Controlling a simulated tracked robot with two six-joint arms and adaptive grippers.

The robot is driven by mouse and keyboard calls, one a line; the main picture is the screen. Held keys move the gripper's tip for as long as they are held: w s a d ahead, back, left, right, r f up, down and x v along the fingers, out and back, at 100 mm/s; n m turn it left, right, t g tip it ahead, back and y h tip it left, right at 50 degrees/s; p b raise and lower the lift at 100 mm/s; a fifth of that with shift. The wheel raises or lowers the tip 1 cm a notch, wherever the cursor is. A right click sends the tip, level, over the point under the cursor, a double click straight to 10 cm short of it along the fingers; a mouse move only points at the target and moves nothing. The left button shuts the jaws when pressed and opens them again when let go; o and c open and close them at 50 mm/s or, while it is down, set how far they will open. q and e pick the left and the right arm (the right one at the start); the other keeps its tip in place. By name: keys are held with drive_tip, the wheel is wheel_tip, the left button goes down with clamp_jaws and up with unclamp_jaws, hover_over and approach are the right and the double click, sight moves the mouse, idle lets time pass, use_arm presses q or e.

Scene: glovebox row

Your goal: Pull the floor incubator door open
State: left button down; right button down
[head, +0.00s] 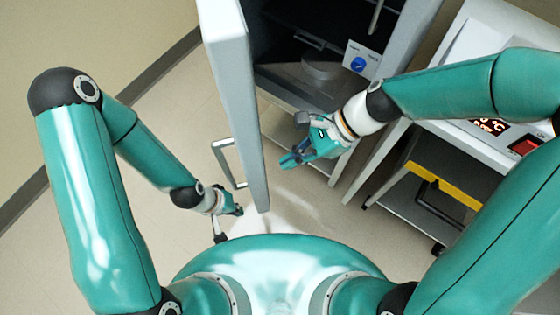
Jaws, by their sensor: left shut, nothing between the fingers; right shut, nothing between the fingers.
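The floor incubator door (227,75) stands open, seen nearly edge-on at the upper middle, swung out toward me. Its bar handle (226,163) is on the door's left face, near the lower end. My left gripper (238,210) is shut and empty, just below the handle and left of the door's near edge; I cannot tell whether it touches the door. My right gripper (288,161) is shut and empty, on the right side of the door, in front of the incubator opening. The incubator's dark interior (285,60) shows behind it, with a round object (320,66) inside.
A panel with a blue knob (358,63) is at the opening's right. Farther right is a bench device with a lit display (492,126) and red switch (525,146), above a cart with a yellow edge (445,185). The floor (165,125) left of the door is clear.

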drive_tip(key=shift+s+a+f, duration=0.1)
drive_tip(key=shift+s+a, duration=0.15)
drive_tip(key=shift+a, duration=0.8)
drive_tip(key=shift+s+a, duration=0.2)
drive_tip(key=shift+a, duration=0.8)
